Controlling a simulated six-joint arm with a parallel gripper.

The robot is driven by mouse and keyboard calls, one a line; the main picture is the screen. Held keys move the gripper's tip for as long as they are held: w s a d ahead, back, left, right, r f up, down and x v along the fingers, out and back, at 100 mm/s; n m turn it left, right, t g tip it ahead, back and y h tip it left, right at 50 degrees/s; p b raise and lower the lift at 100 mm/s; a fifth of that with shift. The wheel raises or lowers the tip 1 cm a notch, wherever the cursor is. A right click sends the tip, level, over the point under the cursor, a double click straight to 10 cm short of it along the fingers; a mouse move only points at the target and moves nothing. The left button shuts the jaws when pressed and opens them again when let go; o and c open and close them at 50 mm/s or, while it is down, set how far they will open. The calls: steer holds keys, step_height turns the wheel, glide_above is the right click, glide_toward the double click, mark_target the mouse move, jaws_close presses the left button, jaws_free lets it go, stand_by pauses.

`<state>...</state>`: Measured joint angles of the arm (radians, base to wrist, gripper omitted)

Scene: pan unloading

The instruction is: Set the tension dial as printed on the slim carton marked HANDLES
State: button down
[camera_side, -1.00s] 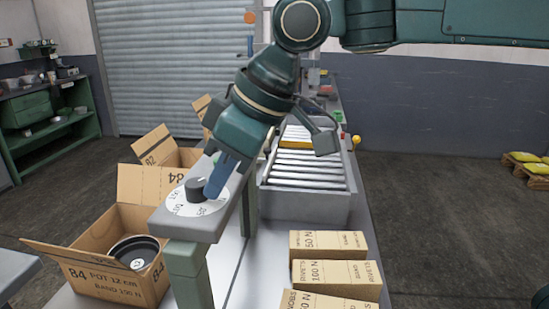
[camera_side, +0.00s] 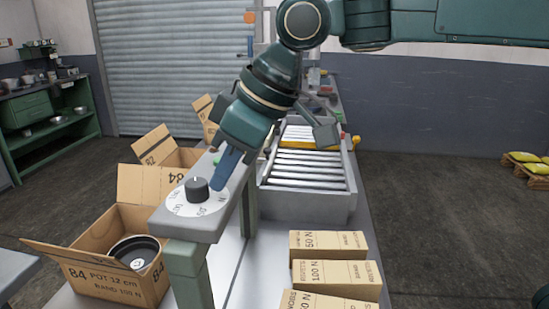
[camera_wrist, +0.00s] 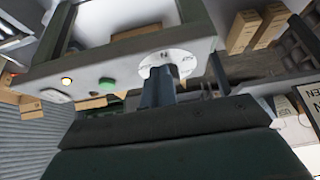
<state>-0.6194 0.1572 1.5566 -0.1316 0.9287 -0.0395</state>
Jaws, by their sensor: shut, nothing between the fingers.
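The tension dial is a dark knob (camera_side: 197,189) on a white round plate (camera_side: 180,207), at the end of a grey beam. The plate's printed marks are too blurred to read surely, and I cannot tell the knob's setting. My gripper (camera_side: 219,187) is shut and empty, its tip just right of the knob, apparently apart from it. In the wrist view my gripper (camera_wrist: 158,92) partly covers the dial plate (camera_wrist: 180,56). Three slim cartons lie at the lower right: the back one (camera_side: 328,242) shows "50 N", the middle one (camera_side: 336,275) "100 N". I cannot read HANDLES on any.
An open box (camera_side: 110,285) marked 84, with a dark pot (camera_side: 136,252) inside, stands left of the beam. A roller conveyor (camera_side: 307,170) lies to the right.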

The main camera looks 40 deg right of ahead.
steer(key=shift+w, duration=0.2)
stand_by(0.3)
steer(key=shift+s+d, duration=0.1)
steer(key=shift+d, duration=0.05)
steer(key=shift+s+d, duration=0.1)
steer(key=shift+d, duration=0.15)
stand_by(0.3)
steer(key=shift+r, duration=0.15)
steer(key=shift+r, duration=2.85)
steer(key=shift+s+a+r, duration=0.25)
steer(key=shift+s+a, duration=0.2)
steer(key=shift+a, duration=0.1)
steer(key=shift+s+a+r, duration=0.25)
steer(key=shift+s+a, duration=0.2)
steer(key=shift+a, duration=0.1)
